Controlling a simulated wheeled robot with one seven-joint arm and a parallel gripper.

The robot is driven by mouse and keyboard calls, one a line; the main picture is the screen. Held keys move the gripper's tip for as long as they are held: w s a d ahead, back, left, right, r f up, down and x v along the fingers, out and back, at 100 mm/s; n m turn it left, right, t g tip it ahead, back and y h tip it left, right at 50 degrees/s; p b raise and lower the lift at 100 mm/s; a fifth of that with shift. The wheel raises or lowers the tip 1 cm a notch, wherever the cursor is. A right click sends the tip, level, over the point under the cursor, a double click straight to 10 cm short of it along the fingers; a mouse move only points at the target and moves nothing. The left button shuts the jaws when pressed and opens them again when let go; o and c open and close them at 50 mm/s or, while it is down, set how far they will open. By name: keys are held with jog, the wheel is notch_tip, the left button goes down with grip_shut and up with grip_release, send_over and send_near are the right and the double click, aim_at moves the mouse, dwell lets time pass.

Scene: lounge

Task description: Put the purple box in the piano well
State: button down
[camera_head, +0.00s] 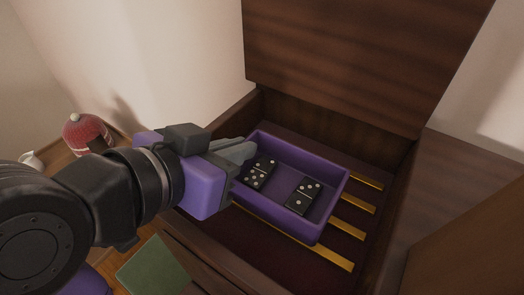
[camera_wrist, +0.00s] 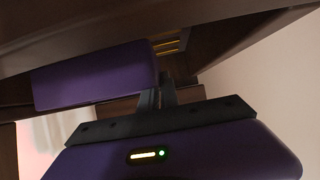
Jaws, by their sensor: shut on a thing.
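The purple box (camera_head: 322,223) is an open, shallow tray with two black dominoes (camera_head: 303,196) lying in it. It is in or just over the piano well (camera_head: 383,240), a dark wooden compartment with gold strips inside. Whether the box touches the well's floor I cannot tell. My gripper (camera_head: 246,152) is shut on the box's left wall. In the wrist view the purple box (camera_wrist: 95,78) shows from the side at upper left, and my gripper's fingers (camera_wrist: 162,92) meet its edge. The fingertips are partly hidden.
A dark wooden lid (camera_head: 355,60) stands raised behind the well. A red-and-white domed object (camera_head: 84,132) and a small white item (camera_head: 31,160) are at the left. A green flat thing (camera_head: 153,266) lies at the lower left. A brown wooden surface (camera_head: 470,235) is at the right.

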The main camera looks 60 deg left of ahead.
jog(key=shift+f, duration=2)
jog(key=shift+f, duration=0.2)
jog(key=c, duration=1.6)
grip_release()
jog(key=shift+r, duration=0.25)
jog(key=v, duration=1.2)
jog(key=shift+b, duration=0.3)
jog(key=shift+s+f, duration=0.1)
